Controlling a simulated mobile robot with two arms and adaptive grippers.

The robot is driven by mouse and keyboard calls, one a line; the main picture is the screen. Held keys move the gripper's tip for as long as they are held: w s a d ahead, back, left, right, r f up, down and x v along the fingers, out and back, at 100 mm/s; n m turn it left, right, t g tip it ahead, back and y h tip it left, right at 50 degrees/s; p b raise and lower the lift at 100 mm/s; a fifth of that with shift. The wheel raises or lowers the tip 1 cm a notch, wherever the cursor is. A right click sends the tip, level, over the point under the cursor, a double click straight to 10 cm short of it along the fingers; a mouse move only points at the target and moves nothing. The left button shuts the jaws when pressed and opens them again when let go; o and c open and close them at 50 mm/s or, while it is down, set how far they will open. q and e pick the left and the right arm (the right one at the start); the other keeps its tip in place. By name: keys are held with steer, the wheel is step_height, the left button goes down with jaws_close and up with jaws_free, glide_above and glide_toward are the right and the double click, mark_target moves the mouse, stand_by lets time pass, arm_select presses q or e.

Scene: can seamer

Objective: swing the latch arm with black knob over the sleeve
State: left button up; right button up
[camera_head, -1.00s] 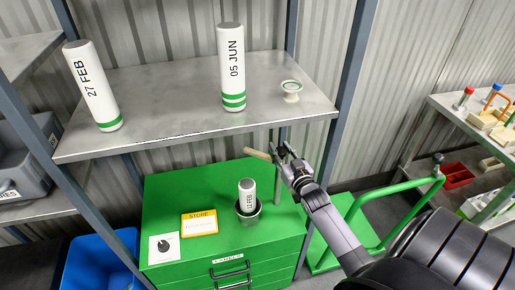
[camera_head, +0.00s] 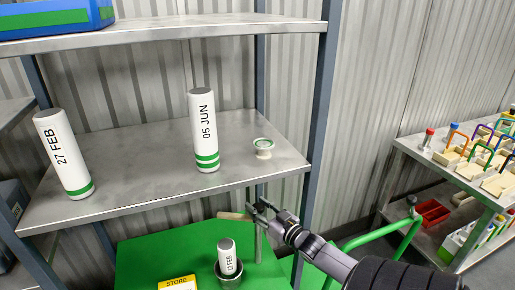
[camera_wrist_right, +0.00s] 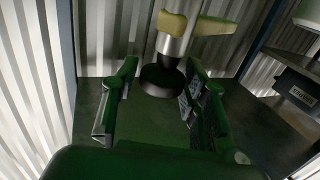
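The latch arm shows as a tan bar (camera_head: 235,216) at the top of a thin grey post (camera_head: 258,245), beside the sleeve. The white sleeve marked FEB (camera_head: 227,256) stands in a dark cup (camera_head: 230,279) on the green cabinet. My right gripper (camera_head: 259,206) is at the bar's right end. In the right wrist view its fingers (camera_wrist_right: 158,100) are apart, with the black knob (camera_wrist_right: 163,81) between or just beyond them; contact cannot be told. The tan bar (camera_wrist_right: 197,24) crosses the silver post (camera_wrist_right: 173,45) above the knob. My left gripper is out of view.
A shelf post (camera_head: 322,110) rises near my right arm.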

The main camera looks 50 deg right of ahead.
steer(key=shift+o, duration=0.9)
steer(key=shift+r, duration=0.1)
steer(key=shift+w, duration=0.1)
steer(key=s+a, duration=0.1)
steer(key=s, duration=1.1)
steer(key=shift+a, duration=0.35)
steer(key=shift+c, duration=0.4)
